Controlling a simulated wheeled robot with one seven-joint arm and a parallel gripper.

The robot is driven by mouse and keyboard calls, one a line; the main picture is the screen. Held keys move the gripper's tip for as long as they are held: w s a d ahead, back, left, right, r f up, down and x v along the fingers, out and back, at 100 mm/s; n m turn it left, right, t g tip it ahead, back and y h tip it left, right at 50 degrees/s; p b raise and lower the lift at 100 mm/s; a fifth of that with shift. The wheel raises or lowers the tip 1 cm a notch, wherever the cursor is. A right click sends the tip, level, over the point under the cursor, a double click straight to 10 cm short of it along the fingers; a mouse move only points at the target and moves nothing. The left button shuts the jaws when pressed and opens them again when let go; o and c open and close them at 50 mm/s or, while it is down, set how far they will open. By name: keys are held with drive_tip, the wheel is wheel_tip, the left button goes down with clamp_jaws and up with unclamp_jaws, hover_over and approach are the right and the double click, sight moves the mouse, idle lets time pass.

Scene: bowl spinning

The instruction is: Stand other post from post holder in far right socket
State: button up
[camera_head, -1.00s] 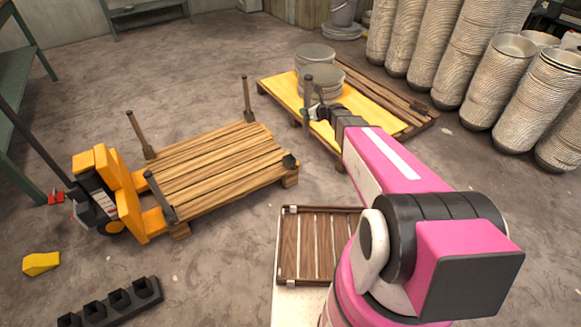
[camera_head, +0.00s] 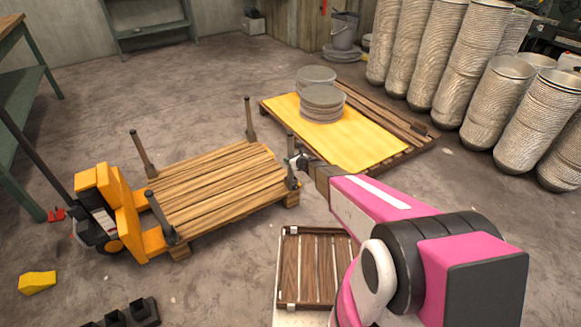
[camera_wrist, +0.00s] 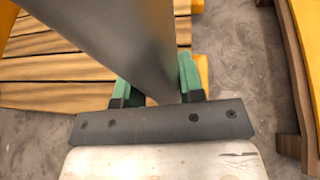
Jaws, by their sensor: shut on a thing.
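My gripper (camera_head: 298,162) is shut on a dark post (camera_head: 290,143) at the right corner of the slatted wooden pallet (camera_head: 215,180). The post is nearly upright, and its lower end is at or just above the corner socket (camera_head: 292,184); I cannot tell whether it is seated. In the wrist view the grey post (camera_wrist: 130,40) lies between the green finger pads (camera_wrist: 158,85). Other posts stand at the pallet's other corners: left (camera_head: 142,152), back (camera_head: 249,118) and front left (camera_head: 160,215). The dark post holder (camera_head: 130,314) is partly cut off at the bottom edge.
An orange pallet jack (camera_head: 115,215) is at the pallet's left end. A yellow-topped pallet (camera_head: 350,140) with stacked bowls (camera_head: 322,103) stands behind my gripper. A small slatted crate (camera_head: 312,265) is in front. Tall bowl stacks (camera_head: 465,75) line the right.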

drive_tip(key=shift+f, duration=1.9)
drive_tip(key=o, duration=1.1)
